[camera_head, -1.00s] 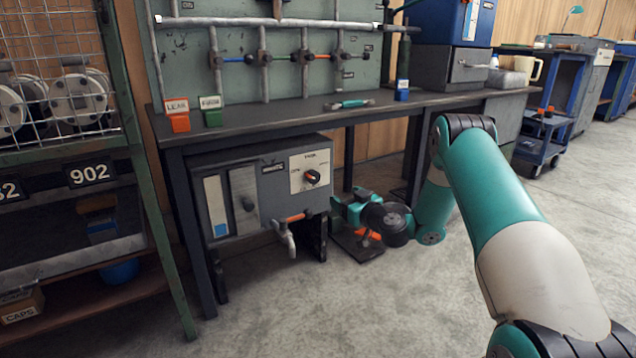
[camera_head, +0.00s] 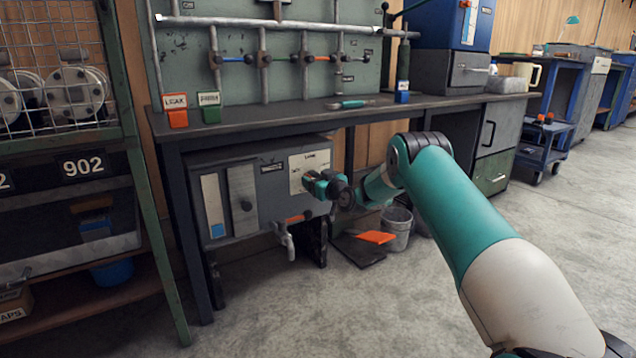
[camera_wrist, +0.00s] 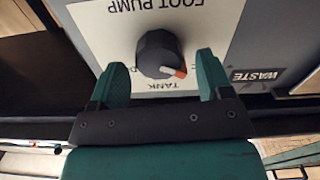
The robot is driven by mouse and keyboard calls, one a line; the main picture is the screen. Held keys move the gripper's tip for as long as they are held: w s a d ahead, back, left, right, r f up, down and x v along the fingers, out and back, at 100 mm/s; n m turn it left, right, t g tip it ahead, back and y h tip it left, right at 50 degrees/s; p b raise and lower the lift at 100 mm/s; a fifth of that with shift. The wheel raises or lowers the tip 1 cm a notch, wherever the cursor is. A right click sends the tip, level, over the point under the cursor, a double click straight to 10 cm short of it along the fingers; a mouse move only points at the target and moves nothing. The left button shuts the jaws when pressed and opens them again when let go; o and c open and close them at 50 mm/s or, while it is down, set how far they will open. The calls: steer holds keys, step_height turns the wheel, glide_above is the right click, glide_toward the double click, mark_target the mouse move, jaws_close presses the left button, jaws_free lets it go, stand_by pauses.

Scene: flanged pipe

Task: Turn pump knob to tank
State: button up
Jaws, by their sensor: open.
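The pump knob (camera_wrist: 157,50) is dark with an orange pointer mark, on a white plate (camera_wrist: 100,22) labelled FOOT PUMP. In the wrist view the lettering is upside down; the pointer aims to the lower right, to the right of the word TANK (camera_wrist: 166,86). My gripper (camera_wrist: 161,60) is open, with one finger on each side of the knob; I cannot tell whether either finger touches it. In the head view my gripper (camera_head: 318,185) is at the grey cabinet's plate (camera_head: 312,160) and hides the knob.
The grey cabinet (camera_head: 272,205) is mounted under the workbench (camera_head: 260,122). A tap (camera_head: 285,232) sticks out at its lower front. A bucket (camera_head: 397,228) and a pedal with an orange plate (camera_head: 376,237) stand on the floor to the right. A WASTE label (camera_wrist: 255,75) sits beside the plate.

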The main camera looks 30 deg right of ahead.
steer(key=shift+c, duration=0.4)
steer(key=c, duration=0.8)
steer(key=shift+c, duration=0.2)
steer(key=shift+m+p, duration=0.35)
steer(key=shift+m, duration=0.05)
steer(key=m+p, duration=0.2)
steer(key=m, duration=0.1)
steer(key=m+p, duration=0.2)
steer(key=m, duration=0.2)
steer(key=m+p, duration=0.2)
steer(key=m, duration=0.1)
steer(key=shift+d+f+m, duration=0.2)
steer(key=shift+d+m, duration=0.1)
steer(key=shift+m, duration=0.1)
